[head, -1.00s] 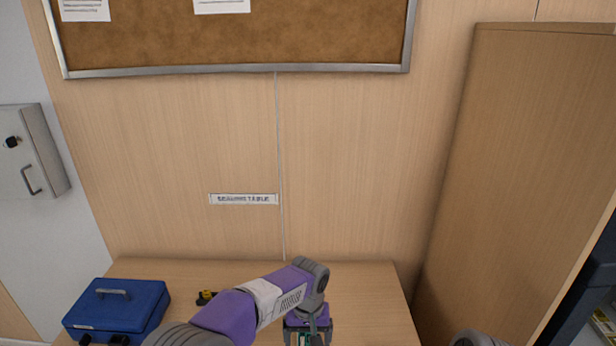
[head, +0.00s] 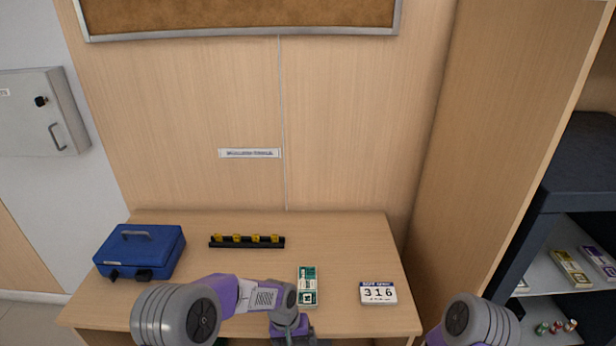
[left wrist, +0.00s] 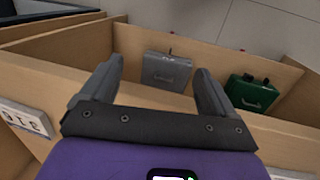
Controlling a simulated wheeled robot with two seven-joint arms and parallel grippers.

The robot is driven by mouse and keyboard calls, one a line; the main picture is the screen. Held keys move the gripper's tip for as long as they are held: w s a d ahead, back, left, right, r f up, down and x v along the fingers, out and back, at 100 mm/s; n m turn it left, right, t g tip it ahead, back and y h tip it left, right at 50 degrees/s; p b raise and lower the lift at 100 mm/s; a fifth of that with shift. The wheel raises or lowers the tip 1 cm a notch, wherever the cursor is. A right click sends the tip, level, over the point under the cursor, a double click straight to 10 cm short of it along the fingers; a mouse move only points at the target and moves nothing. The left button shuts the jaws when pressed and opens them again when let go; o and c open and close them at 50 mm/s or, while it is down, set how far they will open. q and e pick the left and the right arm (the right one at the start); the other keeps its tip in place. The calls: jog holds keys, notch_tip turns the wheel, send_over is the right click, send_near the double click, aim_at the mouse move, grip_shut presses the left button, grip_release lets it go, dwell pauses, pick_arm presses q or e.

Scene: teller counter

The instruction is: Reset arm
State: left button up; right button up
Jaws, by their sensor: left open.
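My left arm comes in from the left in the head view, low over the front of the wooden table (head: 345,235). Its gripper (head: 290,340) is at the bottom edge, partly cut off. In the left wrist view the two fingers of my left gripper (left wrist: 159,68) are spread with nothing between them. Beyond them a grey case (left wrist: 166,71) and a green case (left wrist: 252,93) stand in wooden compartments. My right arm shows only as a joint at the lower right of the head view; its gripper is out of frame.
A tall wooden panel (head: 480,150) and dark shelving (head: 580,180) stand at right.

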pick_arm(q)
jog(key=s+a+f+n, duration=0.1)
jog(key=s+a+f, duration=0.1)
jog(key=s+f, duration=0.2)
jog(key=s+a+f+n+h, duration=0.1)
jog(key=s+a+f, duration=0.1)
jog(key=s+f, duration=0.3)
jog(key=s+a+f+t+h, duration=0.1)
jog(key=s+f, duration=0.3)
jog(key=s, duration=0.6)
jog(key=shift+s+a+f+n, duration=0.15)
jog(key=shift+a+f+n, duration=0.2)
jog(key=shift+a, duration=0.4)
